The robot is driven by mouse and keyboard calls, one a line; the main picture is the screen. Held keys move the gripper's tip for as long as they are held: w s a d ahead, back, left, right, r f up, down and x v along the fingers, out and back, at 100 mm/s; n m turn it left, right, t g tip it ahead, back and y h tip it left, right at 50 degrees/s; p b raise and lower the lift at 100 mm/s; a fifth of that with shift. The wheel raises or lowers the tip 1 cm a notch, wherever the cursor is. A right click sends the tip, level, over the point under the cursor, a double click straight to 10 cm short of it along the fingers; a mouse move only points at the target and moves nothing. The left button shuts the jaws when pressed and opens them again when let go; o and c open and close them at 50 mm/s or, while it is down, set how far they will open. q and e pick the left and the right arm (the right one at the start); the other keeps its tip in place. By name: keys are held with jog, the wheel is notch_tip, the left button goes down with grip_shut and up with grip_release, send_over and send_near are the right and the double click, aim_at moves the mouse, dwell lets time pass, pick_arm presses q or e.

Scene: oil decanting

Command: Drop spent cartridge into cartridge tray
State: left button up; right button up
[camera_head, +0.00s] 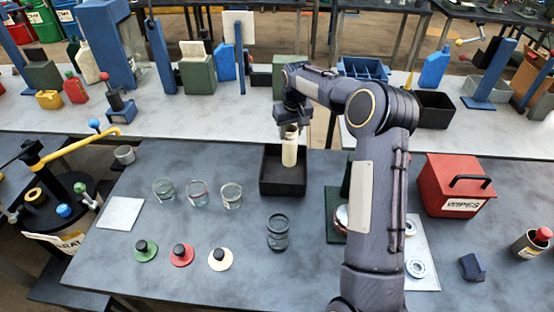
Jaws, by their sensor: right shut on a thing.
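The spent cartridge (289,152) is a pale cream cylinder, hanging upright in my right gripper (291,128). The gripper is shut on its upper end and points down. The cartridge tray (283,188) is a black open box on the grey table, right below and around the cartridge in the picture. The cartridge's lower end shows against the tray's back inner wall; I cannot tell whether it is above the rim or inside. My left gripper is not in view.
Three glass beakers (197,192) stand left of the tray, and a dark glass jar (277,231) in front of it. Several coloured discs with black knobs (181,254) lie at the front left. A red wipes box (455,186) stands at the right. My right arm hides part of the table.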

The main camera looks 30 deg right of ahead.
aim_at(290, 145)
jog(key=shift+f, duration=0.8)
jog(key=shift+f+b, duration=1.4)
jog(key=shift+f, duration=0.9)
jog(key=o, duration=1.3)
